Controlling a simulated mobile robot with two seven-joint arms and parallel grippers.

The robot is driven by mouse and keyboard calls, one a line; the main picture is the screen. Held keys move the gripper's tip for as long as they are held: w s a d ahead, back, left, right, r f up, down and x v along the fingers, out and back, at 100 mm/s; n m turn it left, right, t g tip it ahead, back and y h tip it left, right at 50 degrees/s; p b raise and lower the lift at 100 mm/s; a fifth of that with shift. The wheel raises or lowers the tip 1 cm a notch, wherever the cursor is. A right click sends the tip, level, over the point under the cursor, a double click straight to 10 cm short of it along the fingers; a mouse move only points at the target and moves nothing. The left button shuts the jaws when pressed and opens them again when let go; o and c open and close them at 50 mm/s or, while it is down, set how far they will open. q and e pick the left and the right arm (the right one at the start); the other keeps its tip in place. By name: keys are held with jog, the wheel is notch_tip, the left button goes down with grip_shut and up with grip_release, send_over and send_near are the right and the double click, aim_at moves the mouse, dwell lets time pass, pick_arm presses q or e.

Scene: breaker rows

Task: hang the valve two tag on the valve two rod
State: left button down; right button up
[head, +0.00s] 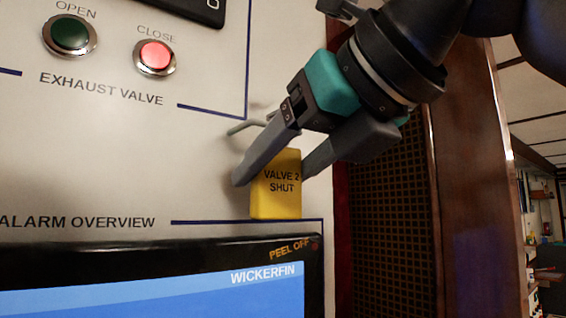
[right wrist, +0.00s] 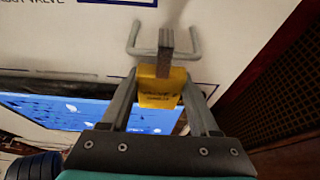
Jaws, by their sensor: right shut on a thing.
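The yellow valve two tag (head: 276,190), lettered "VALVE 2 SHUT", is upright close to the white panel. My right gripper (head: 271,176) is shut on it, one finger on each side. In the right wrist view the tag (right wrist: 160,88) sits between the fingertips, with a grey strip (right wrist: 165,50) standing up from or in front of it. A pale bent rod (head: 245,127) sticks out from the panel just above the tag; it also shows in the right wrist view (right wrist: 194,40). The gripper partly hides the rod. I cannot tell whether tag and rod touch. My left gripper is not in view.
The panel (head: 100,160) carries a green open button (head: 69,35) and a red close button (head: 154,56). A dark-framed screen (head: 160,285) lies below the tag. A wooden post (head: 460,180) and dark lattice (head: 388,210) stand right of the panel edge.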

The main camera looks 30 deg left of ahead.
dwell(0.3)
jog(key=o, duration=1.4)
jog(key=shift+o, duration=0.2)
jog(key=shift+f, duration=0.1)
jog(key=shift+d, duration=0.15)
